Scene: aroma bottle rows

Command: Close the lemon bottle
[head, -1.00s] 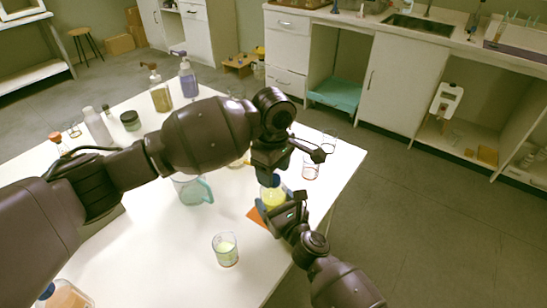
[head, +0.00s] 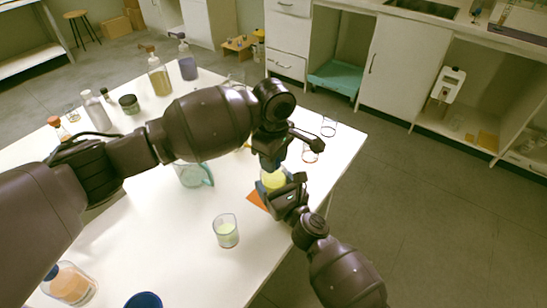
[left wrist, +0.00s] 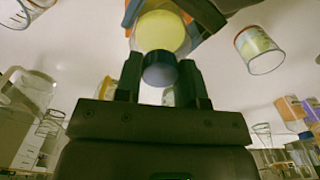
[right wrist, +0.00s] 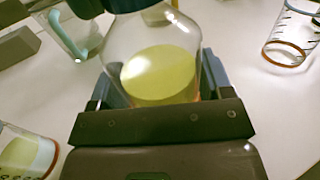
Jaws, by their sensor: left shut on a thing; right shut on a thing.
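The lemon bottle (head: 273,180) is a clear flask with yellow liquid, upright near the table's right edge, above or on an orange patch. My right gripper (head: 284,190) is shut on its body, which fills the middle of the right wrist view (right wrist: 155,75). My left gripper (head: 272,163) is directly above the bottle, shut on a blue cap (left wrist: 160,69). In the left wrist view the cap sits between the fingers, in line with the bottle (left wrist: 162,33). In the head view my left gripper hides the cap. I cannot tell whether the cap is seated on the neck.
A beaker with pale liquid (head: 226,231) stands nearby on the white table (head: 180,255). A teal-handled jug (head: 193,174) is to the left, and an empty glass (head: 310,153) is behind. Several bottles stand at the far left.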

